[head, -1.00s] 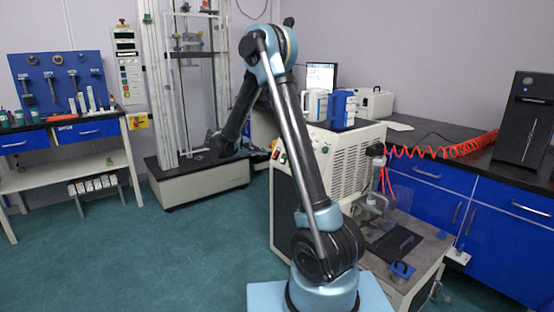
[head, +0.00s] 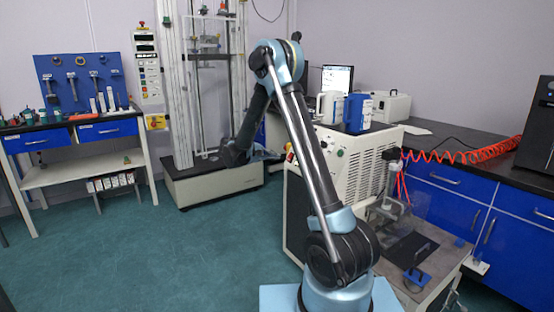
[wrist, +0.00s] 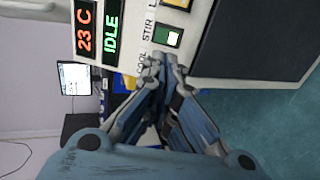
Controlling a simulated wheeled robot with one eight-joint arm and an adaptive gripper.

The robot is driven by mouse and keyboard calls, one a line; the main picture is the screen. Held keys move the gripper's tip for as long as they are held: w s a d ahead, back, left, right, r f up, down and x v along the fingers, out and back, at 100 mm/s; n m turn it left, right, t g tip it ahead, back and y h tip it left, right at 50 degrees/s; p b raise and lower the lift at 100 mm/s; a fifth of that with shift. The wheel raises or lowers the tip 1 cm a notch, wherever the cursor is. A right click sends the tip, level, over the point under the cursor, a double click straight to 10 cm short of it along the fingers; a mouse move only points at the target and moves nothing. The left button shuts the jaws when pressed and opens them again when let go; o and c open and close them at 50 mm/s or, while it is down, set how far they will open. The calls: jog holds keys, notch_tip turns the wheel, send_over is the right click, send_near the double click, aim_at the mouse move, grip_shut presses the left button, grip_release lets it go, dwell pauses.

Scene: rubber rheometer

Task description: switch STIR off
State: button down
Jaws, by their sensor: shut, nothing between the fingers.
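The STIR switch (wrist: 168,37) is a small green-and-white rocker on the cream control panel in the wrist view, beside the label STIR. Its green part looks bright. My gripper (wrist: 172,68) has its fingertips together just below the switch in the wrist view, and they overlap the panel's lower edge. I cannot tell whether they touch the panel. In the head view my gripper (head: 264,154) is small, at the left of the white machine (head: 345,160), and the switch is not visible there.
The same panel has a red display (wrist: 84,28) reading 23 C and a green display (wrist: 111,38) reading IDLE. White and blue jugs (head: 357,112) stand on the machine. A testing frame (head: 215,185) stands behind my arm. Green floor is clear at the left.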

jog(key=x, duration=1.2)
jog(key=shift+a, duration=0.1)
